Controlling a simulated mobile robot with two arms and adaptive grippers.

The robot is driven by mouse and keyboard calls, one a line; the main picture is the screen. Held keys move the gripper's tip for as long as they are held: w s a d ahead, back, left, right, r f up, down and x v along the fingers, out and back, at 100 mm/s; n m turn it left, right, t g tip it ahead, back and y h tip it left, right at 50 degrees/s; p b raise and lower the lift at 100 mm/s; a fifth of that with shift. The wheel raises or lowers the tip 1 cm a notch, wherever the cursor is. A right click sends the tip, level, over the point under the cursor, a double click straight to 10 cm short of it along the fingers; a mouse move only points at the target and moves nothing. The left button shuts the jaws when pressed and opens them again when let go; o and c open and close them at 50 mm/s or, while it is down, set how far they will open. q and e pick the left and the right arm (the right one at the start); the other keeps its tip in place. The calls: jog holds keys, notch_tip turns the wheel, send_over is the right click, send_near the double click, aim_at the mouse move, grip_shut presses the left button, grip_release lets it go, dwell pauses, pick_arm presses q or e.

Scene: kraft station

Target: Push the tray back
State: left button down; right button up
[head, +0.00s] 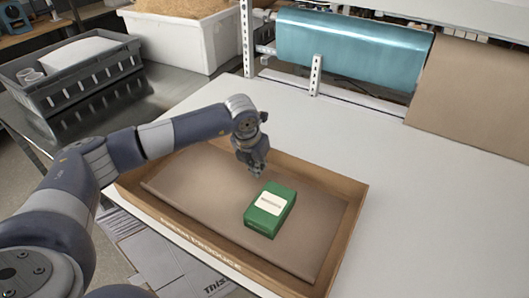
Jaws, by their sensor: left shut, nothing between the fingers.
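My left gripper (258,171) is shut and empty. It points down over the tray, just left of and behind the green box, apart from it in the picture. My left arm hides the tray's left back part. My right gripper is not in view.
A blue roll (350,50) on a metal frame and a brown paper sheet (470,95) stand at the back. A white bin (184,38) and a grey crate (75,80) are at the left. The white table (420,180) is clear behind and right of the tray.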

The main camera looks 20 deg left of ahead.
pick_arm(q)
jog(key=shift+w+d+r+p, duration=0.15)
jog(key=shift+w+p, duration=0.2)
jog(key=shift+w, duration=0.6)
jog(key=shift+w+r+p, duration=0.1)
jog(key=shift+w+p, duration=0.2)
jog(key=shift+w, duration=0.6)
